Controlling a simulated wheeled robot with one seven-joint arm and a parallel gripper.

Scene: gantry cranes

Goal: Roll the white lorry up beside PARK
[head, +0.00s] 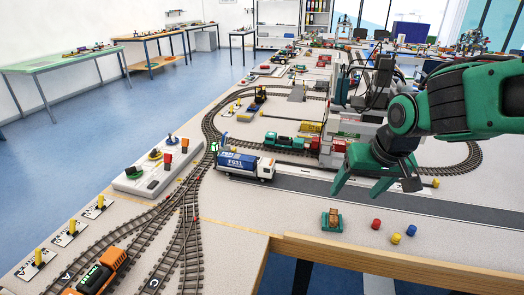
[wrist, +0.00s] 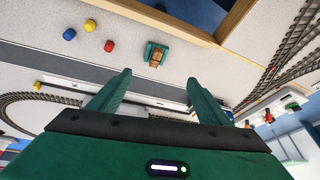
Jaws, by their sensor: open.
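The white lorry (head: 266,168) has a white cab facing right and a long blue body with white lettering. It stands on the left part of the grey road strip (head: 310,186) in the head view. A white marking (head: 411,184) lies on the road farther right, partly behind my gripper; I cannot read PARK on it. My green gripper (head: 357,190) is open and empty above the road, to the right of the lorry and apart from it. In the wrist view my gripper (wrist: 158,79) has its fingers spread with nothing between them.
A small green cart with a brown load (head: 332,221) stands near the wooden table edge (head: 400,262). Red (head: 376,224), yellow (head: 396,238) and blue (head: 411,230) pieces lie to its right. Tracks and an orange locomotive (head: 98,272) are at left. The road right of the lorry looks clear.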

